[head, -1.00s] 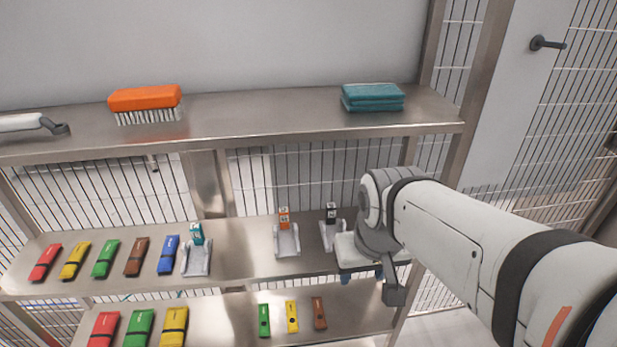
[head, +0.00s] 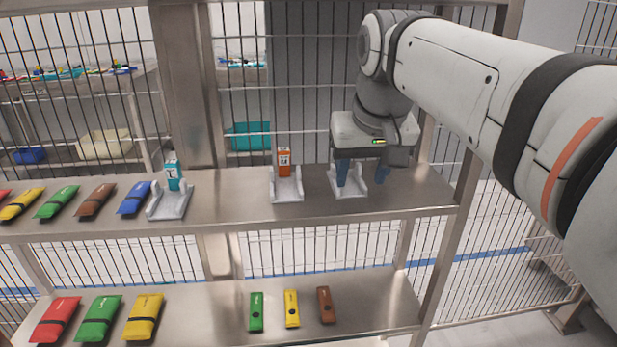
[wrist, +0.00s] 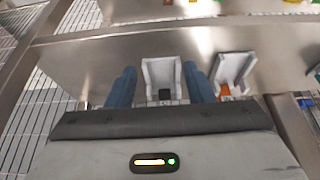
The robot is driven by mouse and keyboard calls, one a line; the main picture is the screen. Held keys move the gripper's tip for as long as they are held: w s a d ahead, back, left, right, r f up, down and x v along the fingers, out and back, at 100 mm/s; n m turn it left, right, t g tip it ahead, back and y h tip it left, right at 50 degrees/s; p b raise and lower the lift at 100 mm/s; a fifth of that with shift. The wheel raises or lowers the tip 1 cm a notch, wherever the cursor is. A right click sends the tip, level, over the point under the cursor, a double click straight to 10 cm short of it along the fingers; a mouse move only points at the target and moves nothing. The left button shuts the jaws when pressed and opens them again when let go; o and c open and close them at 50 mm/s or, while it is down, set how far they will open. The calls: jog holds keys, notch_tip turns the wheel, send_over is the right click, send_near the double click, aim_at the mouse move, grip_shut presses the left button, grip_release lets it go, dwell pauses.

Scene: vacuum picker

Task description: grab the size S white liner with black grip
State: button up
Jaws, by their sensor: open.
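The white liner with the black grip (head: 349,190) is at the right of the middle shelf, partly hidden by my gripper (head: 362,174). In the wrist view the liner (wrist: 158,68) lies between my two blue fingers, and its black grip (wrist: 164,95) faces my palm. My gripper is open, one finger on each side of the liner with gaps between. The size mark on the black grip is hidden in the head view and too small to read in the wrist view.
A similar liner with an orange grip (head: 284,163) stands just left, and one with a teal grip (head: 173,176) farther left. Several coloured pouches (head: 95,200) lie on the same shelf. More lie on the lower shelf (head: 220,312). A metal post (head: 462,190) stands right.

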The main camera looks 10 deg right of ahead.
send_over(348, 187)
jog(key=shift+b, duration=0.4)
jog(key=shift+w+f+b, duration=0.2)
jog(key=shift+w+b, duration=0.05)
jog(key=shift+w, duration=0.6)
jog(key=shift+w+f+b, duration=0.15)
jog(key=shift+w+b, duration=0.05)
jog(key=shift+w, duration=0.6)
jog(key=shift+w+f+b, duration=0.2)
jog(key=shift+w+b, duration=0.05)
jog(key=shift+w, duration=0.6)
jog(key=shift+c, duration=0.2)
grip_shut()
